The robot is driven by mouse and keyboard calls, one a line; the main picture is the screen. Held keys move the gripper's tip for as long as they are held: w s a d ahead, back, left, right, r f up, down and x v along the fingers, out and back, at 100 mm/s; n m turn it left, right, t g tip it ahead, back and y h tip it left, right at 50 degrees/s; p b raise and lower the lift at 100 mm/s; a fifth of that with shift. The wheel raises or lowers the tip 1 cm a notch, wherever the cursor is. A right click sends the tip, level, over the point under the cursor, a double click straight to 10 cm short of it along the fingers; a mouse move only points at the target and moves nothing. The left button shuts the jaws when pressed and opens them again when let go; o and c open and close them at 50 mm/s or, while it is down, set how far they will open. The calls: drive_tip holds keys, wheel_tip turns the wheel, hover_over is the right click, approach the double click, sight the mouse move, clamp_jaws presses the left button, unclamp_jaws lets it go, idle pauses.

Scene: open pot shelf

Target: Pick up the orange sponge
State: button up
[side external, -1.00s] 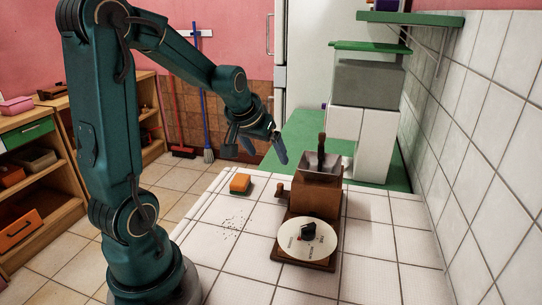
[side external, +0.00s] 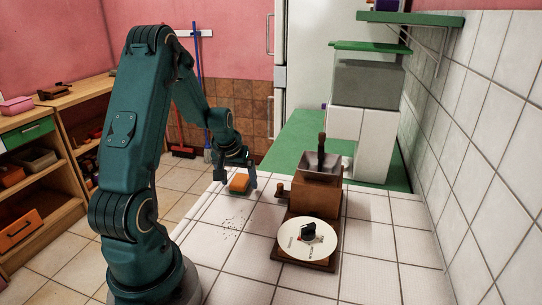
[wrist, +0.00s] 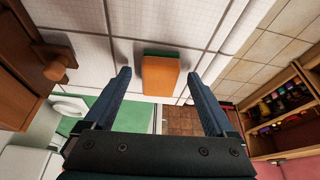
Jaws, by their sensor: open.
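The orange sponge (side external: 239,182), with a green layer on its underside, lies on the white tiled counter near its far left edge. In the wrist view the sponge (wrist: 160,75) is centred between my two fingers. My gripper (side external: 238,184) is open, with one finger on either side of the sponge at a low height. In the wrist view gaps show between the sponge and both fingers of my gripper (wrist: 160,77), so it holds nothing. I cannot tell exactly how far down the fingertips reach.
Dark crumbs (side external: 230,224) lie in front of the sponge. A green surface (side external: 299,137) and white blocks (side external: 374,145) are behind. The counter's front is clear.

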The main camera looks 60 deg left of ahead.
sight(238, 182)
drive_tip(key=shift+f, duration=0.1)
drive_tip(key=c, duration=1.4)
wheel_tip(238, 182, up, 10)
drive_tip(key=o, duration=0.6)
drive_tip(key=c, duration=0.5)
drive_tip(key=shift+n, duration=0.3)
